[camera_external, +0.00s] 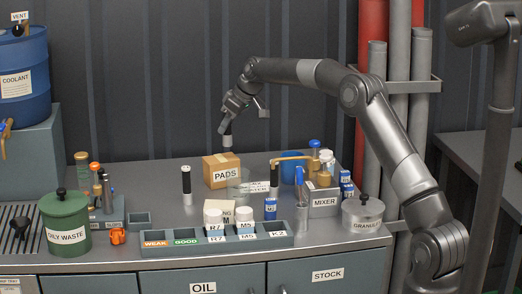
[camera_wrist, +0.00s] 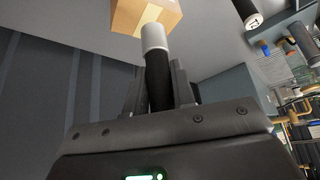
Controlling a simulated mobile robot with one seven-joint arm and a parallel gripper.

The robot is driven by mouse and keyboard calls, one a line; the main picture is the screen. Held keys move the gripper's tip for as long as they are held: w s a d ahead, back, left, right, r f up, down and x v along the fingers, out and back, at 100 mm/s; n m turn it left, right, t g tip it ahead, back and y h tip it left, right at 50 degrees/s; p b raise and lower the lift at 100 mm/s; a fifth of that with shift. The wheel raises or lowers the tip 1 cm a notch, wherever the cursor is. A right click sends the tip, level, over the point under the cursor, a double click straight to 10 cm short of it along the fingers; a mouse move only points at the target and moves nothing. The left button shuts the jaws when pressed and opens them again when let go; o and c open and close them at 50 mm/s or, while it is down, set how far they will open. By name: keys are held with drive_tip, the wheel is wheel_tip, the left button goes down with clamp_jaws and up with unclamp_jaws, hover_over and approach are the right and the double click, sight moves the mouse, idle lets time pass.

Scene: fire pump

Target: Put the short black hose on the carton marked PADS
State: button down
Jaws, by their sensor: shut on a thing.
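My gripper (camera_external: 229,126) is shut on a black hose with a pale end (camera_external: 227,141), held upright above the back of the bench. In the wrist view the hose (camera_wrist: 158,82) stands between my fingers (camera_wrist: 160,92), its pale end pointing toward the carton. The carton marked PADS (camera_external: 221,175) is a brown box on the bench, just below the held hose. It also shows at the top of the wrist view (camera_wrist: 146,14). The hose appears apart from the carton. The upper part of the hose is hidden by my gripper.
A MIXER box (camera_external: 324,203) with bottles is further right. Bench between the green OILY WASTE can (camera_external: 65,222) and carton is partly clear.

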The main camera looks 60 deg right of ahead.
sight(225, 135)
drive_tip(key=shift+w+a+f, duration=0.2)
drive_tip(key=shift+f, duration=0.6)
drive_tip(key=shift+w+a+f, duration=0.15)
drive_tip(key=shift+w+f, duration=0.1)
drive_tip(key=shift+f, duration=0.6)
drive_tip(key=shift+w+a+f, duration=0.2)
drive_tip(key=shift+f, duration=0.6)
drive_tip(key=shift+f, duration=0.1)
drive_tip(key=c, duration=1.2)
unclamp_jaws()
